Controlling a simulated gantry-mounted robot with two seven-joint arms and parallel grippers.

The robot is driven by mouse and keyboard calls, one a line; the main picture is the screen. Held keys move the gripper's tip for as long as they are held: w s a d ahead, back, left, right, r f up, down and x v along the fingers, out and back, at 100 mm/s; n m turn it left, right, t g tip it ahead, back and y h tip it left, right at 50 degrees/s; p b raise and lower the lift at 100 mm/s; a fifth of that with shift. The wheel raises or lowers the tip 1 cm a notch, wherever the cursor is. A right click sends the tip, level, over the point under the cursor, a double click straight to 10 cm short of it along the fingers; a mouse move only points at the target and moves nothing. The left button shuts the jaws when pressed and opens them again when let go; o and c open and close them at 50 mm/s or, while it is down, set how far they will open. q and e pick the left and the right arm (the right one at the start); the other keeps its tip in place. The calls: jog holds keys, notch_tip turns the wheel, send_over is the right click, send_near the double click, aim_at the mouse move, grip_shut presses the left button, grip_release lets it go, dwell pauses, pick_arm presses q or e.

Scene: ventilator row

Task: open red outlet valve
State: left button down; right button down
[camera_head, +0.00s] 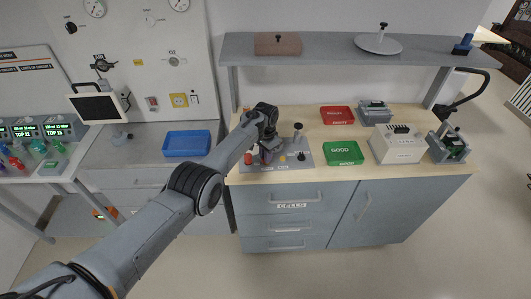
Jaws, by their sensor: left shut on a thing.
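My left arm reaches in from the lower left over the wooden bench top. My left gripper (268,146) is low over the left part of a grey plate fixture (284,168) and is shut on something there. The gripper hides most of what it holds, so I cannot tell its shape or colour. A small red part (248,158) stands at the left end of the fixture, beside the gripper. I cannot tell whether it is the red outlet valve. A black-knobbed upright part (298,128) stands behind the fixture. My right gripper is out of view.
A green GOOD tray (343,153) lies right of the fixture and a red tray (337,116) behind it. A white box (397,145) stands further right. A grey shelf (330,46) spans above the bench. A blue tray (187,144) is on the left counter.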

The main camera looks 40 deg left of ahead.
pick_arm(q)
jog(key=n, duration=0.3)
jog(key=shift+d, duration=0.1)
jog(key=n, duration=0.2)
jog(key=shift+n, duration=0.4)
jog(key=n, duration=0.5)
jog(key=shift+d+b, duration=0.15)
jog(key=shift+b, duration=0.25)
jog(key=c, duration=1.1)
grip_release()
